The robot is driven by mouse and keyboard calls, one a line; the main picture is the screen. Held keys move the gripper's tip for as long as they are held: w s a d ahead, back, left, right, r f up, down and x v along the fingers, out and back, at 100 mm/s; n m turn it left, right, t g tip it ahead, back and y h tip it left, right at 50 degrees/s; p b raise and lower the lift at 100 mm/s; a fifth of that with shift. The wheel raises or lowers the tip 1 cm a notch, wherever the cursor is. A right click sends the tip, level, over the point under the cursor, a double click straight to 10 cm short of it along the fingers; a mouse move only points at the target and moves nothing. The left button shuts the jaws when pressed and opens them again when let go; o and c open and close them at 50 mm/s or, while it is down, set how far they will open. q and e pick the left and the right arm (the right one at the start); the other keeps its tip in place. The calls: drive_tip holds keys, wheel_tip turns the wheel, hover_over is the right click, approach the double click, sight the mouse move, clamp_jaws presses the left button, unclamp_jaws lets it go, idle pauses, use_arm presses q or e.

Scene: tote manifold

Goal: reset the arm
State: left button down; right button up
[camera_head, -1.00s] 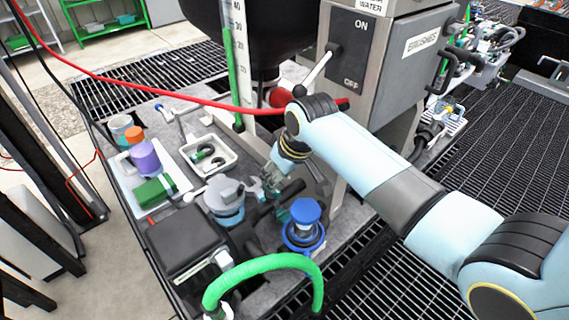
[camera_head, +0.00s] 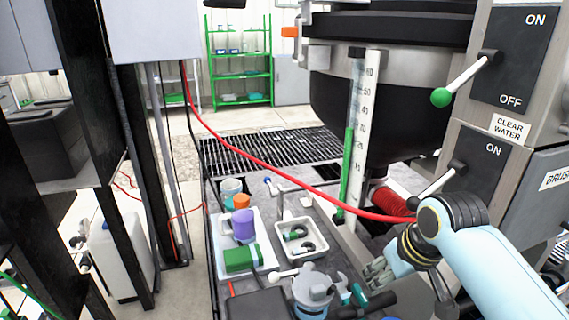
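My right arm (camera_head: 495,265) comes in from the lower right, pale blue with dark joint caps. Its gripper (camera_head: 378,272) points down and left, over the bench beside the grey valve fitting (camera_head: 314,288). The gripper is small and partly lost against the fittings behind it, so I cannot tell whether its fingers are open or shut. No held object is clear in it. My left arm and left gripper are not in view.
A red hose (camera_head: 290,183) crosses in front of the tank (camera_head: 385,115) to near my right wrist. Switch boxes with ON/OFF levers (camera_head: 520,50) stand close at right. Open floor lies beyond.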

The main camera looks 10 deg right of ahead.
drive_tip(key=s+d+r+h, duration=0.1)
drive_tip(key=s+r, duration=0.2)
drive_tip(key=s, duration=0.8)
drive_tip(key=s+d+r+h, duration=0.1)
drive_tip(key=s+r, duration=0.3)
drive_tip(key=s, duration=0.8)
wheel_tip(320, 180, down, 32)
drive_tip(key=s+d+m+g+b, duration=0.1)
drive_tip(key=s+d+g+b, duration=0.1)
drive_tip(key=b, duration=0.4)
drive_tip(key=s+d+f+g+b, duration=0.1)
drive_tip(key=s+f+b, duration=0.3)
drive_tip(key=s+f, duration=1.4)
wheel_tip(320, 180, down, 3)
drive_tip(key=shift+r+y+b, duration=0.2)
drive_tip(key=shift+y+b, duration=0.1)
